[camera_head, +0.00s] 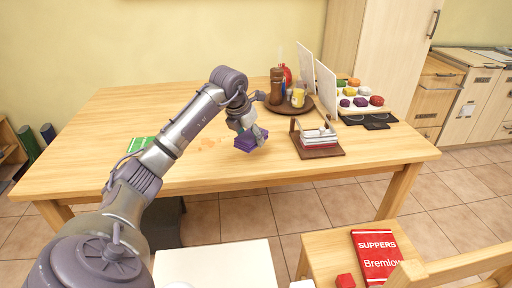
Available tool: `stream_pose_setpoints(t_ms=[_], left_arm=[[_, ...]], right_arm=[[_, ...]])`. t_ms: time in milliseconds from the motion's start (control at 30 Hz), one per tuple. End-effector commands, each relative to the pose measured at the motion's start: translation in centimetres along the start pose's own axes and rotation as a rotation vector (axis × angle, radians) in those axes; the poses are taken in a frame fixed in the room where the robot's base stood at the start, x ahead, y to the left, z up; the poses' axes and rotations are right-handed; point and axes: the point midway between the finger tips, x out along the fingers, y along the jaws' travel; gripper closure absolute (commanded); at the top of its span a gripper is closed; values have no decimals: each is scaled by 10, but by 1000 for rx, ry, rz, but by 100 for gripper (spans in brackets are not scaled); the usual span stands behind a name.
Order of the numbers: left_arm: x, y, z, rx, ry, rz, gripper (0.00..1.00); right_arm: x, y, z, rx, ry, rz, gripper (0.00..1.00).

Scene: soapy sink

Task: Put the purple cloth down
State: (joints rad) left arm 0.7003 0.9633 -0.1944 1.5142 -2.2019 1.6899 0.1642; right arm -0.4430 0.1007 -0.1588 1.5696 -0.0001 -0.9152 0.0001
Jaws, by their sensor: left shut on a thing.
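The purple cloth (246,144) is at the front middle of the wooden table (130,112). My left gripper (250,133) is shut on it from above. The cloth looks folded into a small thick piece. I cannot tell whether its underside touches the tabletop. My arm and gripper hide part of its top. My right gripper is not in view.
Orange smears (207,143) mark the table left of the cloth. A napkin holder (318,152) stands close to the right. Behind it are a round tray (305,112) with bottles and a rack of colored items (361,103). A green item (141,143) lies left.

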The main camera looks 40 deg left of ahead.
Motion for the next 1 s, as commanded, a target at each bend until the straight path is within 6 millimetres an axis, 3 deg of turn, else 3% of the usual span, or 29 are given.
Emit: stream_pose_setpoints(t_ms=[100, 233, 567, 933, 967, 1000], left_arm=[[17, -1, 13, -1, 0, -4, 71], [26, -1, 19, 1, 0, -1, 71], [63, -1, 4, 2, 3, -2, 71], [66, 0, 2, 2, 1, 0, 71], [66, 0, 3, 2, 0, 0, 34], [66, -1, 3, 2, 0, 0, 27]], right_arm=[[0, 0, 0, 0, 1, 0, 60], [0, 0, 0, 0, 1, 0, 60], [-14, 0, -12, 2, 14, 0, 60], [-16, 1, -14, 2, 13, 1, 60], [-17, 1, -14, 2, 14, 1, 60], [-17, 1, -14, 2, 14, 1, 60]])
